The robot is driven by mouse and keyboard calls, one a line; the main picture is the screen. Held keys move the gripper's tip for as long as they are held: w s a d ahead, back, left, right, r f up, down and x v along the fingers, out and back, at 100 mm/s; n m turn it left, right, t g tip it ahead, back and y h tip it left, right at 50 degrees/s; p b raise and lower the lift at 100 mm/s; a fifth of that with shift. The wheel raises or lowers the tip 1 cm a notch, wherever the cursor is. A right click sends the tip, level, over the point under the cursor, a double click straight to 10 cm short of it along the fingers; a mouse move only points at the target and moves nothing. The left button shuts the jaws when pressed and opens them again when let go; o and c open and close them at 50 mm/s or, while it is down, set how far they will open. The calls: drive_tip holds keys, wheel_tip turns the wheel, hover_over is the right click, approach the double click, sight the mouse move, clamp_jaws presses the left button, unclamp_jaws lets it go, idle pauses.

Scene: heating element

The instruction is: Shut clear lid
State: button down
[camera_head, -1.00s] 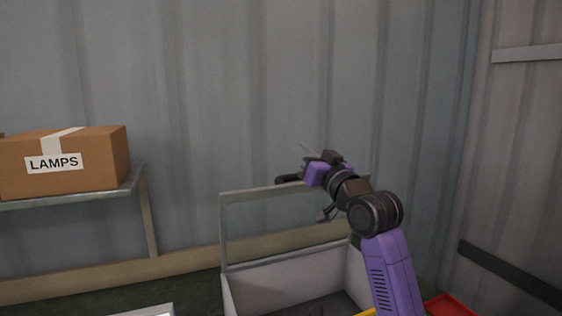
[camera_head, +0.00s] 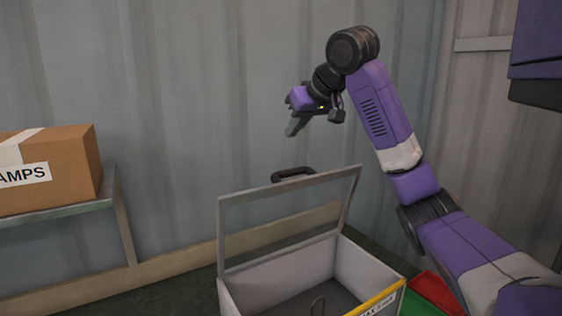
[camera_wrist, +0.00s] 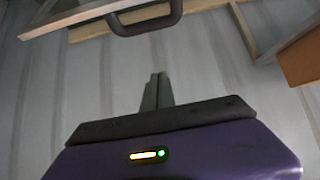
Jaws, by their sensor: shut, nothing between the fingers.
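The clear lid (camera_head: 222,232) has a grey frame around a see-through pane and stands open, upright at the back of a grey box (camera_head: 232,297). A dark handle (camera_head: 293,173) sits on the lid's top edge. In the wrist view the handle (camera_wrist: 146,22) is at the top of the picture, with part of the lid's frame (camera_wrist: 75,17). My gripper (camera_head: 293,130) is above the handle in the head view, apart from it, pointing down and left. In the wrist view its fingers (camera_wrist: 156,88) are together and empty.
Red and green bins (camera_head: 432,290) stand right of the grey box. A corrugated wall (camera_head: 170,90) is behind. The space left of my gripper is clear.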

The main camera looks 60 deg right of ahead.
drive_tip(key=s+f+p+x, duration=0.1)
drive_tip(key=p+x, duration=0.2)
drive_tip(key=x, duration=0.7)
drive_tip(key=shift+s+a+f+p, duration=0.35)
drive_tip(key=shift+s+a, duration=0.15)
drive_tip(key=shift+s, duration=0.25)
drive_tip(key=shift+s+a+f+p, duration=0.25)
drive_tip(key=shift+s+a+f, duration=0.1)
drive_tip(key=shift+s+a, duration=0.3)
drive_tip(key=shift+s+d, duration=0.1)
